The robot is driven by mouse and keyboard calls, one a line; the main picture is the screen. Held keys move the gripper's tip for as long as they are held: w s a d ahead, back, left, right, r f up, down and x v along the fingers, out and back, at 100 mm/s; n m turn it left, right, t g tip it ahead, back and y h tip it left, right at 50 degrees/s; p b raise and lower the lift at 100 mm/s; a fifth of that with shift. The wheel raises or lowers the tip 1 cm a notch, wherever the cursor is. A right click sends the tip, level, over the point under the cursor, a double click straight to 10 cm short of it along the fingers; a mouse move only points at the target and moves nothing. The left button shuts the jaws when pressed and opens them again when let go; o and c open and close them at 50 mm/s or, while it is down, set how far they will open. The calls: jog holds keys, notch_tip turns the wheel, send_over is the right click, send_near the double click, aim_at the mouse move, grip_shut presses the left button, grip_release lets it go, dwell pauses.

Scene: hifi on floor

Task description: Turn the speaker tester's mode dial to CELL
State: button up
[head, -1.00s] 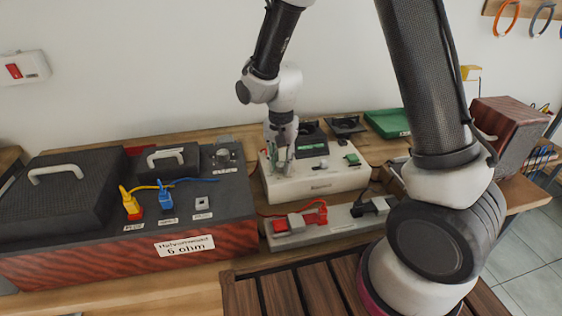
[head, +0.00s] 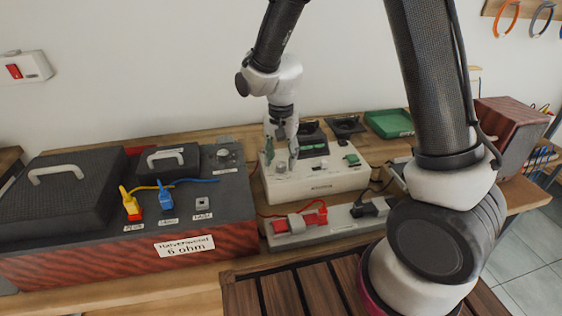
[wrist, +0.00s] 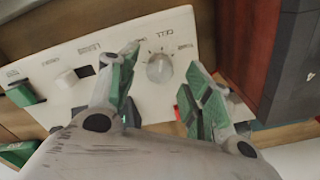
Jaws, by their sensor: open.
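The speaker tester (head: 312,186) is a white box on the wooden bench, with green parts on its top. In the wrist view its white panel (wrist: 60,97) fills the upper part. The mode dial (wrist: 160,68) is a pale round knob with marks and small labels around it. The labels appear upside down and I cannot read them or the dial's setting. My gripper (wrist: 163,63) is open, its green-padded fingers on either side of the dial with visible gaps, so not gripping it. In the head view my gripper (head: 281,158) hangs over the tester's left end and hides the dial.
A dark box with red wood-like sides (head: 120,252) and yellow and blue plugs stands close left of the tester. A power strip (head: 340,230) with red and black plugs lies in front. A green tray (head: 390,123) sits behind right.

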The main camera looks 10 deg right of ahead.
aim_at(281, 164)
notch_tip(281, 164, up, 10)
jog(key=shift+r, duration=0.15)
dwell(0.3)
